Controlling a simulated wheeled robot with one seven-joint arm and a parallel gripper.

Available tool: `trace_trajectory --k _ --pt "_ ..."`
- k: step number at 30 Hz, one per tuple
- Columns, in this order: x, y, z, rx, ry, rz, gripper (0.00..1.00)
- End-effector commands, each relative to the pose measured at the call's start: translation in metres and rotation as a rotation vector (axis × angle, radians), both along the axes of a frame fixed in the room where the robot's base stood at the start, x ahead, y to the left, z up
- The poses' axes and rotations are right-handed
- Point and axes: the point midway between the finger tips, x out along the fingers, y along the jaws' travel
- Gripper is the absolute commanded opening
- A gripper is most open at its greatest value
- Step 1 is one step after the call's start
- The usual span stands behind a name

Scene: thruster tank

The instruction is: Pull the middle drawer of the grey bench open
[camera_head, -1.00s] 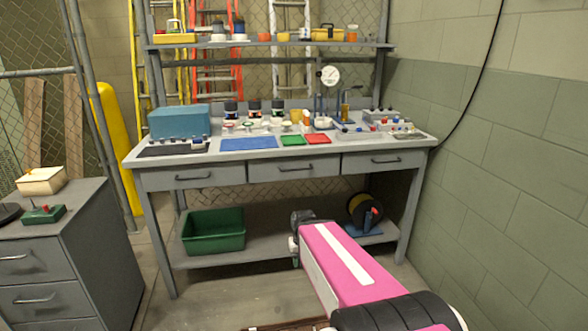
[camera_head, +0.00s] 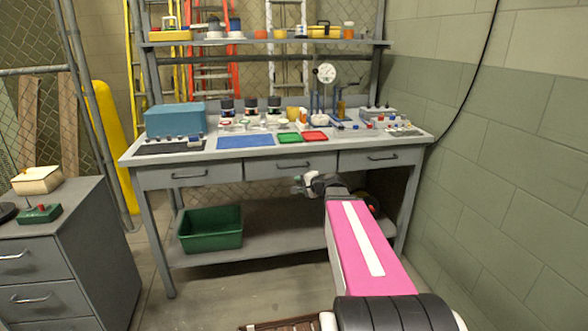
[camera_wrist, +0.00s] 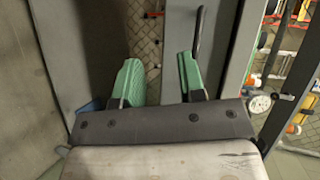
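The grey bench (camera_head: 290,151) stands ahead against the mesh fence, with three drawers in a row under its top. The middle drawer (camera_head: 262,171) is shut, with a dark bar handle (camera_head: 292,165) on its front. My gripper (camera_head: 298,186) is just below the middle drawer in the head view, small and partly hidden by its own wrist. In the wrist view my gripper (camera_wrist: 158,70) shows two green fingers spread apart with nothing between them. A dark handle (camera_wrist: 197,33), likely the middle drawer's, lies beyond the right finger's tip; contact cannot be made out.
The left drawer (camera_head: 155,178) and right drawer (camera_head: 345,161) are shut. A green bin (camera_head: 211,240) stands on the lower shelf. A grey cabinet (camera_head: 75,250) stands at left, and a block wall (camera_head: 500,180) bounds the right.

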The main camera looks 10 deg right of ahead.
Motion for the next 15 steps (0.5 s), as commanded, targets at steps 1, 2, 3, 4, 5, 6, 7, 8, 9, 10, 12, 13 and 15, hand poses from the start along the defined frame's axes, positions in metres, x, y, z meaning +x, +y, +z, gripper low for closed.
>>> trace_trajectory --k 1,2,3,4,5,6,7,8,9,10,12,13,15 --pt "0.009 -0.013 0.011 0.051 -0.024 -0.046 0.37" --pt "0.013 -0.018 0.017 0.079 -0.036 -0.068 0.37" --pt "0.017 -0.025 0.023 0.110 -0.049 -0.094 0.37" --pt "0.019 -0.028 0.027 0.130 -0.057 -0.108 0.37" --pt "0.020 -0.031 0.030 0.145 -0.063 -0.121 0.37" --pt "0.022 -0.035 0.033 0.161 -0.069 -0.135 0.37" --pt "0.023 -0.036 0.035 0.170 -0.072 -0.141 0.37" --pt "0.024 -0.037 0.036 0.177 -0.075 -0.145 0.37" --pt "0.025 -0.038 0.036 0.181 -0.076 -0.148 0.37" --pt "0.026 -0.038 0.036 0.182 -0.076 -0.149 0.37" --pt "0.029 -0.036 0.036 0.183 -0.076 -0.149 0.37" --pt "0.031 -0.035 0.035 0.181 -0.076 -0.148 0.37" --pt "0.038 -0.033 0.034 0.181 -0.075 -0.147 0.37"
